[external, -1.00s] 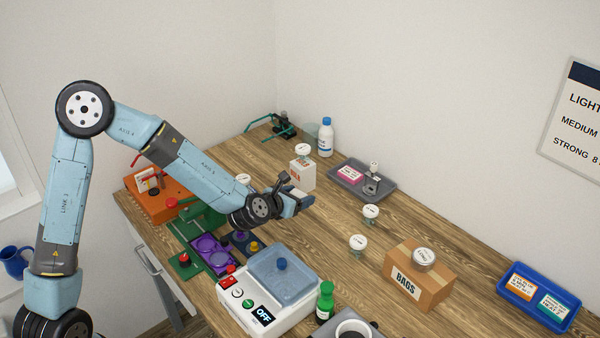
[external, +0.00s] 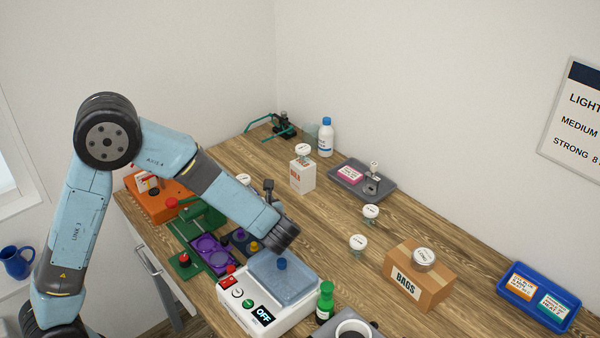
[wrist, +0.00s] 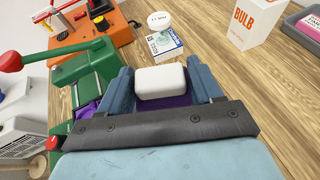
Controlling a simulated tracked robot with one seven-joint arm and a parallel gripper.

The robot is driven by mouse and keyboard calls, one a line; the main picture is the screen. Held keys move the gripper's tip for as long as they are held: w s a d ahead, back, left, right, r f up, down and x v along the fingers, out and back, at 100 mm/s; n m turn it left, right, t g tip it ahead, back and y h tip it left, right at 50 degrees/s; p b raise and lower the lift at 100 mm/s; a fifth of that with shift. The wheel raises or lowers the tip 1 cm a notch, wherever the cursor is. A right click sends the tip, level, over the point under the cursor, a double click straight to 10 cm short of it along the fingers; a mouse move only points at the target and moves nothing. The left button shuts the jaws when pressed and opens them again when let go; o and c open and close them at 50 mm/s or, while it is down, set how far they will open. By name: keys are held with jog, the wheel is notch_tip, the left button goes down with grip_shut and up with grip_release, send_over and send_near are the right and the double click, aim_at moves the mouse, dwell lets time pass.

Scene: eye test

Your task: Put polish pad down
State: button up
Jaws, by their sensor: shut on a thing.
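My gripper (wrist: 160,75) is shut on a white, rounded block, which I take to be the polish pad (wrist: 163,84). The pad sits between the two blue fingers in the wrist view, with a purple area just below it. Whether that purple belongs to the pad or lies behind it, I cannot tell. In the external view the fingers and the pad are hidden behind my wrist, which is over the bench beside the clear-lidded machine. I cannot tell how high the pad is above the bench.
A white machine (external: 257,317) reading OFF has a clear lid (external: 284,268). A purple holder (external: 213,257) and a green press (external: 203,212) stand at left. A bulb box (external: 303,179), grey tray (external: 381,194) and BAGS carton (external: 425,285) stand beyond. Bare wood lies around the small jars.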

jog(key=s+a+r+n+g+y, duration=0.2)
jog(key=s+a+n+g+y, duration=0.15)
jog(key=s, duration=0.25)
jog(key=shift+n+t+y, duration=0.25)
jog(key=shift+n+t, duration=0.1)
jog(key=w+d+f, duration=0.1)
jog(key=w, duration=0.1)
jog(key=w+d+f, duration=0.1)
jog(key=w+d, duration=0.1)
jog(key=w+d+f, duration=0.1)
jog(key=w, duration=0.1)
jog(key=shift+w+d+f, duration=0.2)
jog(key=shift+d+f, duration=0.05)
jog(key=w+d+f, duration=0.2)
jog(key=f, duration=0.1)
jog(key=w+f, duration=0.2)
jog(key=shift+d+f, duration=0.1)
jog(key=shift+d, duration=0.3)
jog(key=shift+w+d+f, duration=0.2)
jog(key=shift+w+f, duration=0.1)
jog(key=shift+f, duration=1.75)
jog(key=o, duration=1)
jog(key=shift+o, duration=0.2)
